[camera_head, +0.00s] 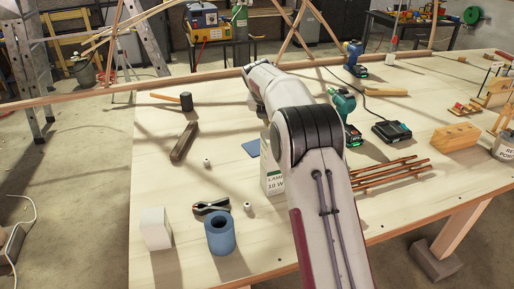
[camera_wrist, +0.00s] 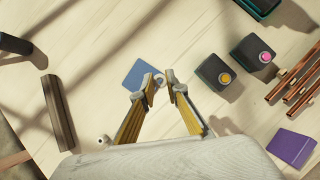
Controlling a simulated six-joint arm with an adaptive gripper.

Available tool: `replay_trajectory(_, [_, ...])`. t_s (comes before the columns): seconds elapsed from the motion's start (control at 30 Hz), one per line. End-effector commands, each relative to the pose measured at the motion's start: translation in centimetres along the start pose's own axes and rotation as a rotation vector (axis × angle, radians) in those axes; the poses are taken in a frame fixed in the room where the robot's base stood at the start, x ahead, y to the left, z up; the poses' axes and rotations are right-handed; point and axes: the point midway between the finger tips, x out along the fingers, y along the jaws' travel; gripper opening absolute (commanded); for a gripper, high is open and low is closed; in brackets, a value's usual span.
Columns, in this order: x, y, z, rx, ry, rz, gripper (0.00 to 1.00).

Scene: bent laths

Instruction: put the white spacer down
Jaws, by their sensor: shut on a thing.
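My gripper (camera_wrist: 158,80) shows in the wrist view, its two fingertips closed on a small white spacer (camera_wrist: 158,79) with a round hole. A flat blue square pad (camera_wrist: 138,75) lies on the table behind the left fingertip, and the spacer overlaps its right edge in this view. How high the spacer is above the table I cannot tell. The blue pad also shows in the head view (camera_head: 251,148), where my arm hides the gripper and held spacer. Two other small white pieces (camera_head: 207,161) (camera_head: 248,207) stand on the table.
A dark bar (camera_head: 185,141) lies left of the pad. A white can (camera_head: 272,178), a teal drill (camera_head: 342,105) and copper rods (camera_head: 388,173) are near my arm. A clamp (camera_head: 211,206) and blue roll (camera_head: 220,235) are at the front. Bare table surrounds the pad's left.

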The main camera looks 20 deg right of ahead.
Motion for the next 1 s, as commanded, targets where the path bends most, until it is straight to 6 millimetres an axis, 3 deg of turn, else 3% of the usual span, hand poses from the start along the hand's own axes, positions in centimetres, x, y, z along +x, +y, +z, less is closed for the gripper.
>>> replay_trajectory(0.33, [1.6,2.5,0.2,-0.028,0.0,0.019,0.05])
replay_trajectory(0.77, [1.8,2.6,0.2,-0.03,0.0,0.02,0.05])
replay_trajectory(1.0, [3.2,2.6,-0.8,-0.029,0.002,0.018,0.05])
